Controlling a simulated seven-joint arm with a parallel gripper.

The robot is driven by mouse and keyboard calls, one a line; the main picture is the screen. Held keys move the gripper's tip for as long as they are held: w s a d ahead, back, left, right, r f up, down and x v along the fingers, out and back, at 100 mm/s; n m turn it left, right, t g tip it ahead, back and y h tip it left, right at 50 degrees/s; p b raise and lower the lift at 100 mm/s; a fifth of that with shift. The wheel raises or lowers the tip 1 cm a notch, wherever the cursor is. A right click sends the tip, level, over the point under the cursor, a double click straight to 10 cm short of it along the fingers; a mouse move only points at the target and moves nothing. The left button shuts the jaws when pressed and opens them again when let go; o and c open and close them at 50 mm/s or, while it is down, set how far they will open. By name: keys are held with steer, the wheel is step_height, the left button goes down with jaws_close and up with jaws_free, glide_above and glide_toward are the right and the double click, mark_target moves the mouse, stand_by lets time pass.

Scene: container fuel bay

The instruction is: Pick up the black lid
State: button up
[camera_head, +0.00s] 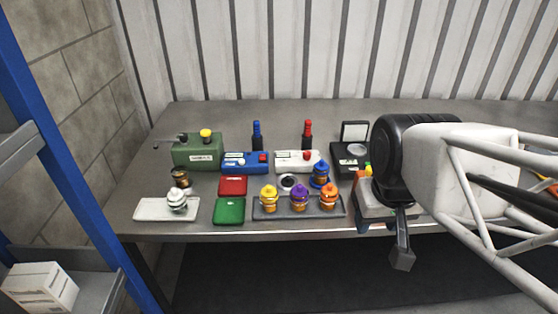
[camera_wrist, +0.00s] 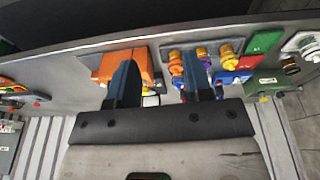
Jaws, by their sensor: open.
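A black case (camera_head: 349,158) with a raised dark lid (camera_head: 354,131) stands further back, just left of my arm. My gripper (camera_head: 383,240) is at the table's front edge, right of these things. In the wrist view its two dark fingers (camera_wrist: 158,65) are apart with nothing held. I cannot make out a black lid in the wrist view.
A grey tray (camera_head: 262,214) carries yellow, purple and orange capped items. An orange block (camera_wrist: 140,62) is beyond my fingers.

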steer(key=w+a+n, duration=0.2)
steer(key=w+n, duration=0.2)
steer(key=w, duration=0.7)
steer(key=n+g, duration=0.3)
steer(key=n, duration=0.8)
glide_above(287, 177)
steer(key=f, duration=1.2)
steer(key=shift+s+d+f, duration=0.1)
steer(key=shift+s+d, duration=0.05)
steer(key=shift+d, duration=0.2)
steer(key=shift+w+a+f, duration=0.15)
steer(key=shift+w+f, duration=0.15)
steer(key=shift+f, duration=1.3)
steer(key=shift+a+f, duration=0.15)
steer(key=shift+f, duration=2.45)
